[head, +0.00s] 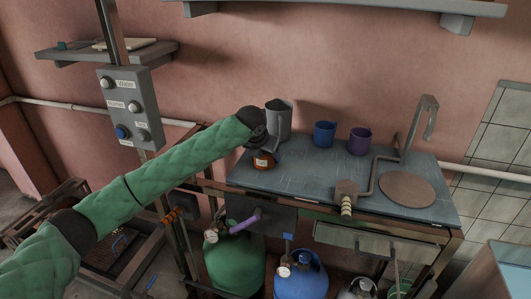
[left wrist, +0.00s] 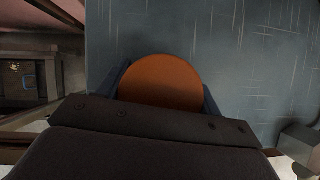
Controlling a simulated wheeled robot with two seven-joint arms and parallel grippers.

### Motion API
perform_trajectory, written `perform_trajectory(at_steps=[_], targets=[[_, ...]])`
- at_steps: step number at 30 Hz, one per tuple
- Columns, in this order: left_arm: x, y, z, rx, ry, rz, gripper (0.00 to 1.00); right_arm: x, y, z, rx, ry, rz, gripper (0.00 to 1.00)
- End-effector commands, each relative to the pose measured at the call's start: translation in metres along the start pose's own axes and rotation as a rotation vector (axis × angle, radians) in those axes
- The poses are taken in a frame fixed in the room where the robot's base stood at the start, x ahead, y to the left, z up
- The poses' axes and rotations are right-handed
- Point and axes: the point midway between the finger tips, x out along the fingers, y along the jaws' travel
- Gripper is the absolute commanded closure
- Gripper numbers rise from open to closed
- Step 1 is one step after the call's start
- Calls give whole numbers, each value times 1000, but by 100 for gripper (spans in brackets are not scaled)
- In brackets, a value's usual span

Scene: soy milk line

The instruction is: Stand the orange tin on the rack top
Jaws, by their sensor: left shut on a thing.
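The orange tin (head: 263,161) is at the left part of the blue-grey rack top (head: 310,178), partly hidden by my left gripper (head: 262,153). In the left wrist view the tin (left wrist: 162,80) shows as a round orange disc between the two dark fingers of my left gripper (left wrist: 164,90), which is shut on it. The scratched rack top (left wrist: 240,50) lies below it. I cannot tell whether the tin touches the surface. My right gripper is in neither view.
A grey jug (head: 281,118) stands just behind the gripper. A blue mug (head: 324,133) and a purple mug (head: 359,141) stand toward the back. A round brown plate (head: 407,190) and a bent pipe (head: 372,185) are on the right. Gas cylinders (head: 235,265) stand below.

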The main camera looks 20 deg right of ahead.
Motion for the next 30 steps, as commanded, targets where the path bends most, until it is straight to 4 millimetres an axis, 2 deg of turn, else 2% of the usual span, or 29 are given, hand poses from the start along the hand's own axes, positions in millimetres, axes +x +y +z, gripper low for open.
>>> perform_trajectory(at_steps=[8, 9, 12, 23, 26, 30], targets=[[1, 0, 0, 0, -1, 1, 63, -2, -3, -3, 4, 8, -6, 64], [2, 0, -1, 0, 0, 1, 33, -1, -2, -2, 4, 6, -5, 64], [2, 0, -1, 0, -1, 1, 13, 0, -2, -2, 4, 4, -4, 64], [-1, 0, 1, 0, -1, 1, 13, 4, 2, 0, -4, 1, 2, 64], [-10, 1, 1, 1, -1, 2, 13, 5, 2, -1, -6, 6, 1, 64], [-32, 1, 0, 1, -3, 2, 13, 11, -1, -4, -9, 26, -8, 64]])
